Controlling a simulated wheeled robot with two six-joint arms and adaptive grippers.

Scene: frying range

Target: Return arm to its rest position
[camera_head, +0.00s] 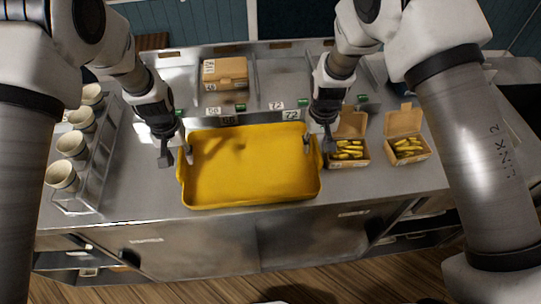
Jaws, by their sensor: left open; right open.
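My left gripper (176,152) is open and empty, its fingers pointing down at the left edge of a yellow tray (250,165). My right gripper (320,143) is open, pointing down at the tray's right edge. The tray is empty and lies on the metal counter between the two grippers. I cannot tell whether the fingers touch its rim.
An open box of yellow fries (348,150) stands close right of my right gripper, with another open box (406,148) beyond it. A closed cardboard box (225,75) sits behind the tray. A rack of cups (82,120) stands at the left. The counter (140,195) is bare at front left.

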